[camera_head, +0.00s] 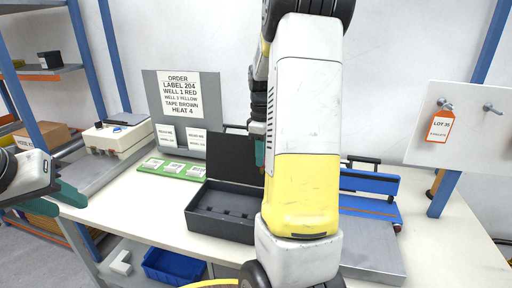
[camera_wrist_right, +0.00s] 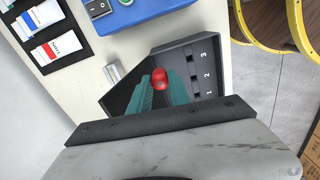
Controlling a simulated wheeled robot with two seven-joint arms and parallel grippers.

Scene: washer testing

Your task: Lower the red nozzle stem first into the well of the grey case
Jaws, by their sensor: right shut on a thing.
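The dark grey case (camera_head: 222,212) stands open on the table in the head view, its lid raised at the back. In the right wrist view the case (camera_wrist_right: 205,55) shows wells marked 1, 2 and 3 along one side. The red nozzle (camera_wrist_right: 160,78) is held between the teal fingers of my right gripper (camera_wrist_right: 162,90), over the case; its stem is hidden. In the head view my right gripper (camera_head: 261,152) is mostly hidden by my own arm, and the nozzle does not show. My left gripper (camera_head: 68,204) is open and empty at the left, beyond the table edge.
An order board (camera_head: 181,95) stands behind a green card holder (camera_head: 173,169) left of the case. A blue device (camera_head: 369,183) with a grey plate lies right of it. A blue bin (camera_head: 172,266) sits below the table.

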